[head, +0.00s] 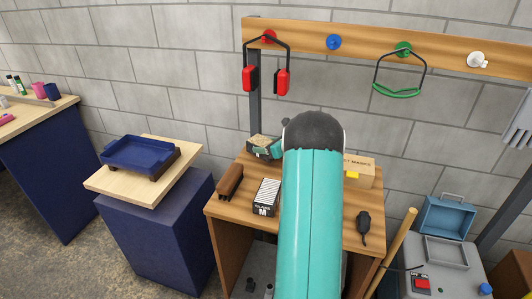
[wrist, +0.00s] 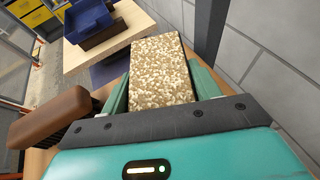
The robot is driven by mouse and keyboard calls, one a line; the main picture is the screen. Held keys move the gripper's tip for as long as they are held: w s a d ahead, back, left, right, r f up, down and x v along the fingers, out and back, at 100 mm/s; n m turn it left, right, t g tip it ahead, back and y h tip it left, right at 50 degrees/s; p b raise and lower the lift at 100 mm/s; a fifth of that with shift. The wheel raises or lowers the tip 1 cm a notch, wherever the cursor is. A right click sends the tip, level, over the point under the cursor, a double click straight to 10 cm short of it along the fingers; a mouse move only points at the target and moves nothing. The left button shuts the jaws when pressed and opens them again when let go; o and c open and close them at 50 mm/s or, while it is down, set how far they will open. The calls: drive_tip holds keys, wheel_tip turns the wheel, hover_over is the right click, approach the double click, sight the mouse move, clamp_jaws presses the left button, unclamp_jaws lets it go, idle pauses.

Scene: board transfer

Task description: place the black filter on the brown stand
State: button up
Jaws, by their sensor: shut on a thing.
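The black filter (head: 266,197), a block with pale pleats and a label with an M, sits on the wooden workbench, left of my arm. My gripper (wrist: 160,85) is shut on a speckled tan block (wrist: 160,65), with a green finger on each side. In the head view the gripper (head: 264,147) is beyond the filter.
A cardboard box (head: 360,171) and a small black device (head: 364,228) lie on the workbench (head: 222,211) at the right. Earmuffs (head: 249,79) hang from the rail above.

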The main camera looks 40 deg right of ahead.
drive_tip(key=shift+f, duration=1.55)
drive_tip(key=shift+f, duration=0.1)
drive_tip(key=o, duration=1)
